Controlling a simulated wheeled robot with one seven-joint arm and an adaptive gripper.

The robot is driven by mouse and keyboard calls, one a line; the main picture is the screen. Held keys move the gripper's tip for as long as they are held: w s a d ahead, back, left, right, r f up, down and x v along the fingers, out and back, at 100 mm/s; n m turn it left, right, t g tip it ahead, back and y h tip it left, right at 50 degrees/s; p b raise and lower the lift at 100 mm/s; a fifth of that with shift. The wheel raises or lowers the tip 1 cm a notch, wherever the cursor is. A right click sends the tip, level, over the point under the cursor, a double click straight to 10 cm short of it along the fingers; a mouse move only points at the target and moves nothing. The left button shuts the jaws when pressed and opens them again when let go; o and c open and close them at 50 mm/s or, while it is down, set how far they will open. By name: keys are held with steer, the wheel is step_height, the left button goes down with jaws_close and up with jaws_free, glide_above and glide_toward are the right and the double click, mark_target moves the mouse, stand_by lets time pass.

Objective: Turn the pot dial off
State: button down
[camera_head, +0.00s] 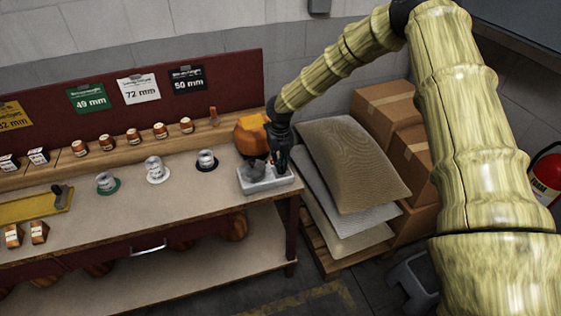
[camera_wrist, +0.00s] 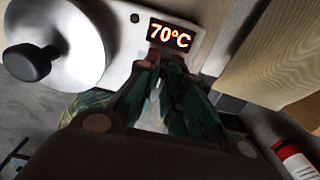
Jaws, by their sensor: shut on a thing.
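The glue-pot unit (camera_head: 262,187) is a light grey box at the right end of the workbench, with a dark round pot (camera_head: 252,172) on it. In the wrist view the pot's silver lid (camera_wrist: 62,45) with a black knob (camera_wrist: 30,62) fills the upper left. A lit display (camera_wrist: 171,36) on the pale panel reads 70°C. My gripper (camera_head: 281,162) reaches down over the right part of the unit. Its fingertips (camera_wrist: 165,60) are close together just below the display, shut on the dial, which they hide almost wholly.
An orange rounded object (camera_head: 250,136) stands behind the unit. A red extinguisher (camera_head: 547,172) is at far right.

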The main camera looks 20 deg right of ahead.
stand_by(0.4)
steer(key=c, duration=1.5)
jaws_free()
step_height(320, 180, up, 12)
steer(key=shift+d+r, duration=0.1)
